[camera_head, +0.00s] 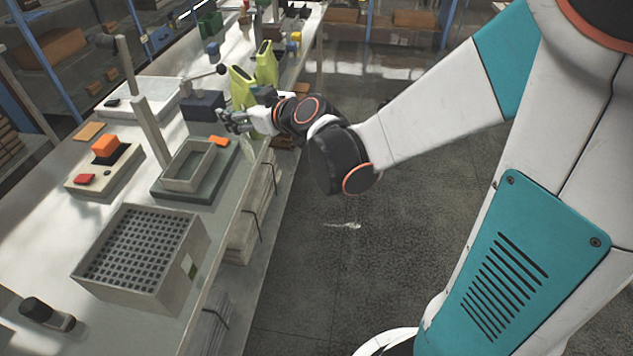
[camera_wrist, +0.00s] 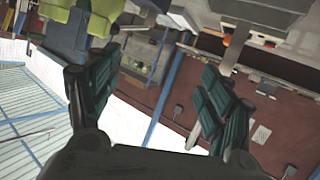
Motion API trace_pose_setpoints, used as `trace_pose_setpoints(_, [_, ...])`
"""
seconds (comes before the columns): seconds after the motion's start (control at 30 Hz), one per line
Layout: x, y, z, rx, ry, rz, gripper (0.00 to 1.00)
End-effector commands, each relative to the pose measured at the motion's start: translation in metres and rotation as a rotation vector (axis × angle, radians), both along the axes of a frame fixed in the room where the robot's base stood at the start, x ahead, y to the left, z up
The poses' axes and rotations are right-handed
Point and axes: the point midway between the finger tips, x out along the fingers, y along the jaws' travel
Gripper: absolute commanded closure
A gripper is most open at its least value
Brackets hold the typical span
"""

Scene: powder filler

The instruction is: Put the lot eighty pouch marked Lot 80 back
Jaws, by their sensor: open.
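I cannot read a lot mark on either, so I cannot tell which is Lot 80. My gripper (camera_head: 229,122) is open with nothing visible between its fingers, in front of the nearer pouch, over the bench. In the wrist view my gripper (camera_wrist: 158,95) shows its two dark finger pads wide apart. A yellow-green piece (camera_wrist: 57,9) shows at the top left there, outside the fingers.
A dark blue block (camera_head: 202,106) stands left of my gripper. A grey open tray (camera_head: 188,166) and an orange piece (camera_head: 219,141) lie nearer. A grid-topped box (camera_head: 140,250) stands in front. A post (camera_head: 141,100) rises from the bench. Open floor lies right of the bench.

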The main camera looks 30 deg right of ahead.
Motion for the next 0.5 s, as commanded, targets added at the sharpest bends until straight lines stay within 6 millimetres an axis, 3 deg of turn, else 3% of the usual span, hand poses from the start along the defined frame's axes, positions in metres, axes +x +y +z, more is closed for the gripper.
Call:
trace_pose_setpoints(0.23, [-0.073, 0.011, 0.008, 0.019, 0.21, -0.012, 0.26])
trace_pose_setpoints(0.5, [-0.162, -0.002, -0.002, 0.019, 0.439, -0.127, 0.26])
